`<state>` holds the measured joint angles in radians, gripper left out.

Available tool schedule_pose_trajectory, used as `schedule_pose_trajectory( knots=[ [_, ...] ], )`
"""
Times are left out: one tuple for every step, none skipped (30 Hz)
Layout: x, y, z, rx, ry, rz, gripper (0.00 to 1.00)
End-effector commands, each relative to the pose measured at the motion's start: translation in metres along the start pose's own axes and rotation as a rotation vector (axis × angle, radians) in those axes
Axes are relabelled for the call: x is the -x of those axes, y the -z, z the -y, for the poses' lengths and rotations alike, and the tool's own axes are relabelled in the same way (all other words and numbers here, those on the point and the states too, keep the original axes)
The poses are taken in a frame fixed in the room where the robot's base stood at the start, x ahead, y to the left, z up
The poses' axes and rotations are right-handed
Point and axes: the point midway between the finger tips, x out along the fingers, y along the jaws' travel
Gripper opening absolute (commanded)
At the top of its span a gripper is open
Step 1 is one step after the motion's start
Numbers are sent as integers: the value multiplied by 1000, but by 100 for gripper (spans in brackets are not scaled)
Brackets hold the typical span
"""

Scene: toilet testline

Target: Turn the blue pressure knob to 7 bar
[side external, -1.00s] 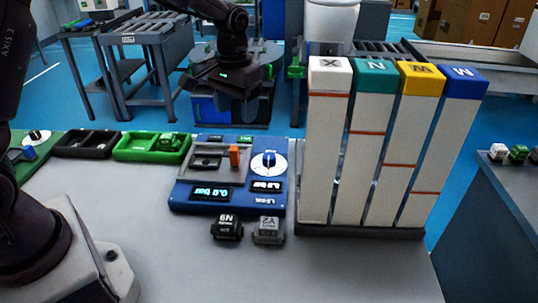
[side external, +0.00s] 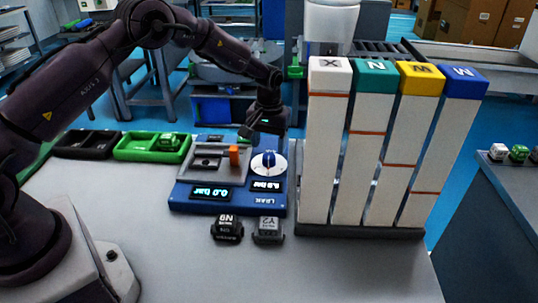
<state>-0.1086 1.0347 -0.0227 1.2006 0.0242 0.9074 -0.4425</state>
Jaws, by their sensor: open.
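The blue pressure knob (side external: 268,159) sits on a white round dial at the right of the blue test unit (side external: 230,207). My gripper (side external: 262,135) is open, just above and behind the knob in the picture. Its fingertips are small and dark, and I cannot tell whether they touch the knob. The left display (side external: 210,193) reads 0.0 bar. The smaller right display (side external: 266,185) shows a bar value that looks like 6.9, but its first digit is hard to read. An orange lever (side external: 234,155) stands left of the knob.
Tall labelled columns (side external: 330,160) stand close to the right of the unit. Two small blocks, a black one (side external: 227,228) and a grey one (side external: 268,230), lie in front. A green tray (side external: 152,147) and a black tray (side external: 86,144) are to the left. The front table is clear.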

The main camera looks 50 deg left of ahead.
Motion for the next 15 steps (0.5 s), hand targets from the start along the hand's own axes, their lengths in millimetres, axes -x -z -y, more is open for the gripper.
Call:
schedule_pose_trajectory(
  knots=[
    [-11,0,0,0,1,2,62],
    [-16,0,0,0,1,3,62],
    [-22,0,0,1,0,2,62],
    [-26,0,0,0,0,1,62],
    [-30,0,0,0,1,2,62],
    [-34,0,0,0,1,2,62],
    [-37,0,0,0,0,1,62],
    [-39,0,0,0,0,0,62],
    [-42,0,0,0,0,-1,62],
    [-43,0,0,0,0,-1,62],
    [-44,0,0,0,0,-1,62],
    [-45,0,0,0,0,-1,62],
    [-45,0,0,0,0,-2,62],
    [-45,0,0,0,0,-2,62],
    [-45,0,0,0,0,-2,62]
  ],
)
